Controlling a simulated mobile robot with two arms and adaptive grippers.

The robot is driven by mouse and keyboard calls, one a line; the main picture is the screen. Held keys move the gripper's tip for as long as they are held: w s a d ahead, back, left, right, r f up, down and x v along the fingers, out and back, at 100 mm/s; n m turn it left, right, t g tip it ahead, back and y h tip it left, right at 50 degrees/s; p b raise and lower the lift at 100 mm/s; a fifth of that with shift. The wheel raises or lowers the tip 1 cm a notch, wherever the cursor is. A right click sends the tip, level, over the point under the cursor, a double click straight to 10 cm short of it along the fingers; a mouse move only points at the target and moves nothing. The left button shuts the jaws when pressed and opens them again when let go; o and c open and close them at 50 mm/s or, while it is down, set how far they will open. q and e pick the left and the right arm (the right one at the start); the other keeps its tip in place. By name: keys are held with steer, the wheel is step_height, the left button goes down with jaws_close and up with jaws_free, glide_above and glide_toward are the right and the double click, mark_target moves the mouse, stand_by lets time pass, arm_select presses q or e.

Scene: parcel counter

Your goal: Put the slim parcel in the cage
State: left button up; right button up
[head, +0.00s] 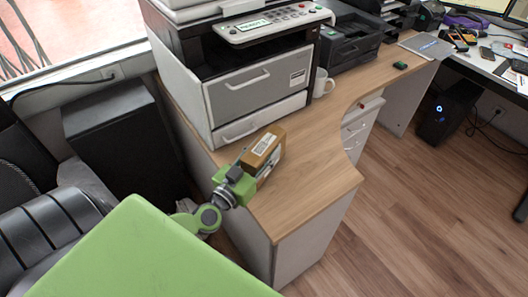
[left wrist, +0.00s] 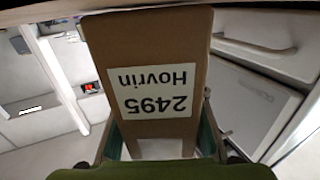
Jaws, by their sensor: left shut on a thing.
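A brown cardboard parcel (head: 266,147) with a white label is above the near end of the wooden counter, in front of the printer. In the left wrist view the parcel (left wrist: 150,50) fills the middle, its label reading "2495 Hovrin" upside down. My left gripper (head: 246,168) is shut on this parcel, one finger on each side of it. The parcel's underside is hidden, so I cannot tell whether it touches the counter. It is the only parcel I can make out. I see no cage in either view. My right gripper is not in view.
A large printer (head: 255,85) stands on the wooden counter (head: 310,165), with a white mug (head: 322,82) beside it. A dark cabinet (head: 125,135) stands left of the counter. The counter's front right corner is bare, and open wooden floor (head: 420,205) lies to the right.

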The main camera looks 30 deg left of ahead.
arm_select(q)
steer(key=o, duration=1.1)
steer(key=shift+f, duration=0.1)
steer(key=shift+o, duration=1.4)
